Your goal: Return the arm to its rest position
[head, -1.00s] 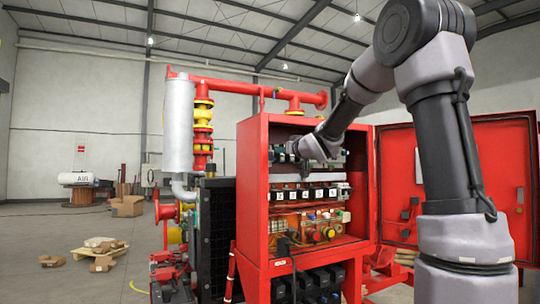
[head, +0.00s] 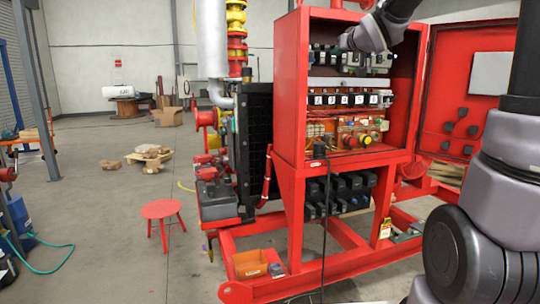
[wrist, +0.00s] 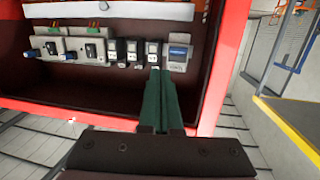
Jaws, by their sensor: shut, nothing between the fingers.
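My gripper (wrist: 157,75) shows in the wrist view with two green fingers side by side, shut and empty. The fingers point into the open red cabinet (wrist: 112,14), and their tips overlap the lower edge of a row of small devices (wrist: 133,50) in the picture. I cannot tell how far the tips are from the devices. In the head view my grey wrist is at the top of the cabinet (head: 293,80), in front of its upper row; the fingers are not clear there. My arm runs along the right side and leaves the picture at the top.
The cabinet's red door (head: 468,95) stands open on the right, behind my arm. Lower cabinet rows hold numbered switches (head: 345,98) and coloured buttons (head: 365,139). A black radiator (head: 255,140) stands left of the cabinet. A red stool (head: 161,210) is on the mostly open floor at left.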

